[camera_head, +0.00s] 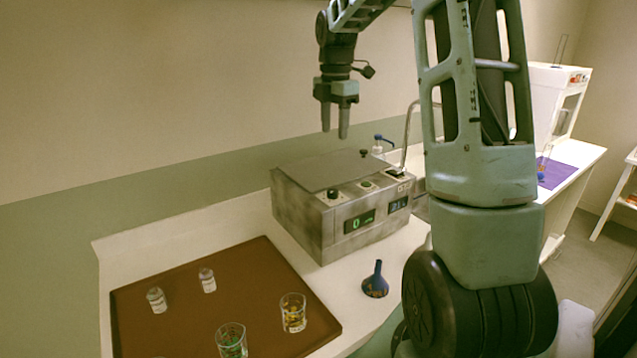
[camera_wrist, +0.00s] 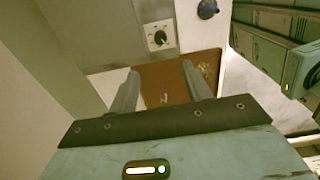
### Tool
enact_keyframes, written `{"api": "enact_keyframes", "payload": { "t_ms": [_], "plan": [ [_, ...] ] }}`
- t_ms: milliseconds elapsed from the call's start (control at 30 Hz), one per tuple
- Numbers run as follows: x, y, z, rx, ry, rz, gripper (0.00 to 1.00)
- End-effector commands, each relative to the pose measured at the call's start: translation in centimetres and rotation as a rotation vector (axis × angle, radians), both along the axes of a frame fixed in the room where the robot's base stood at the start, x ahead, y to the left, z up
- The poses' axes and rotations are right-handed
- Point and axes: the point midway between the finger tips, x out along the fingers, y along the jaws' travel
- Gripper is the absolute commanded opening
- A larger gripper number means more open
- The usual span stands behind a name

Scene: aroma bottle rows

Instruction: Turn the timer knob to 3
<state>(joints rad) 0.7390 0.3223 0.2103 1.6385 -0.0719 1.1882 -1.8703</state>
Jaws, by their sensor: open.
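A grey metal box-shaped machine (camera_head: 292,212) stands on the white counter. A black knob (camera_head: 333,193) is on its top near the front edge, above a display showing a green 0 (camera_head: 359,221). A second knob (camera_head: 366,184) with some green on it and a blue-lit display (camera_head: 398,205) are further right. I cannot read which knob is the timer or its setting. My gripper (camera_head: 335,133) points down, open and empty, above the machine and apart from it. In the wrist view, a black knob on a pale plate (camera_wrist: 160,38) lies beyond my open fingers (camera_wrist: 160,68).
A brown tray (camera_head: 235,268) with small bottles (camera_head: 156,300) and glasses (camera_head: 293,312) lies front left. A blue-topped bottle (camera_head: 378,148) and a curved metal tap (camera_head: 407,135) are behind the machine.

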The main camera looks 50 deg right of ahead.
Motion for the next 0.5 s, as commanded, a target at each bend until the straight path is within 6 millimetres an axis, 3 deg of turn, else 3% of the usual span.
{"api": "enact_keyframes", "payload": {
  "t_ms": [500],
  "plan": [
    [-0.1,0.2,-10.2,0.005,0.005,0.000,0.49]
  ]
}}
